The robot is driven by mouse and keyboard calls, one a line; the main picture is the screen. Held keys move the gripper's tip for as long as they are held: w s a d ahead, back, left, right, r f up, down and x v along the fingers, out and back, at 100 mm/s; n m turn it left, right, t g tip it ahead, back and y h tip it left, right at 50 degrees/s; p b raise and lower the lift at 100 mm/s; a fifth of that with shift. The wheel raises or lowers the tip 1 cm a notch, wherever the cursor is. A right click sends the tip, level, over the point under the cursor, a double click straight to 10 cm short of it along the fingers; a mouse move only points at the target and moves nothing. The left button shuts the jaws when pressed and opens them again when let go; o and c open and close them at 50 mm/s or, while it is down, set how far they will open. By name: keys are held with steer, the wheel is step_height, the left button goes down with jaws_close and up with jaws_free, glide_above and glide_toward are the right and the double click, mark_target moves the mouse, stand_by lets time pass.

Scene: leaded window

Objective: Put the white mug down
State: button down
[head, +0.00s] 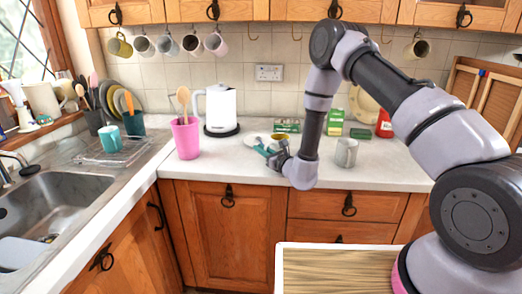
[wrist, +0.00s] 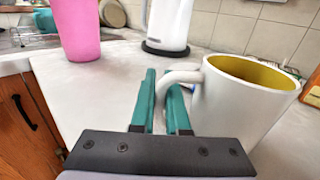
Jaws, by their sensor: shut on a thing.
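The white mug (wrist: 240,100) has a yellow inside and fills the right of the wrist view. My gripper (wrist: 165,88) has teal fingers shut on the mug's handle (wrist: 180,77). The mug looks upright or nearly so; its base is hidden, so I cannot tell whether it touches the worktop. In the head view my gripper (head: 263,150) is over the back worktop (head: 230,165), and the mug's yellow inside (head: 279,137) shows just behind it, its body mostly hidden by my wrist.
A pink utensil pot (head: 186,140) and white kettle (head: 220,108) stand left of my gripper. A grey-white mug (head: 346,152) stands to the right. Green boxes (head: 335,120) and a red container (head: 384,124) are behind. The front worktop between pot and gripper is clear.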

steer(key=shift+f, duration=0.15)
steer(key=c, duration=0.9)
jaws_free()
